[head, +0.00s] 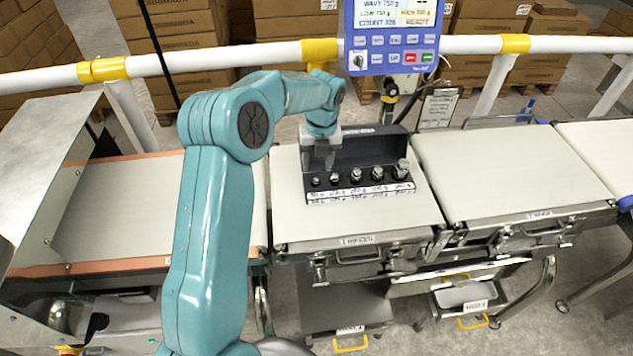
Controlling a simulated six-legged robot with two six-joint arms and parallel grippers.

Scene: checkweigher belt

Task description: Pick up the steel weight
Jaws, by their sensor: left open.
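Several steel weights stand in a row in an open black case on the middle belt section, growing in size from left to right. The largest steel weight (401,170) is at the right end, and the smallest (316,182) is at the left end. The case (366,152) has its dark lid raised at the back and a white label strip along its front. My left gripper (321,165) is open and points down at the left end of the case, just behind the smaller weights. I cannot tell whether it touches anything. My right gripper is out of view.
A white rail (460,45) with yellow joints runs along the back. The right belt section (500,170) is clear.

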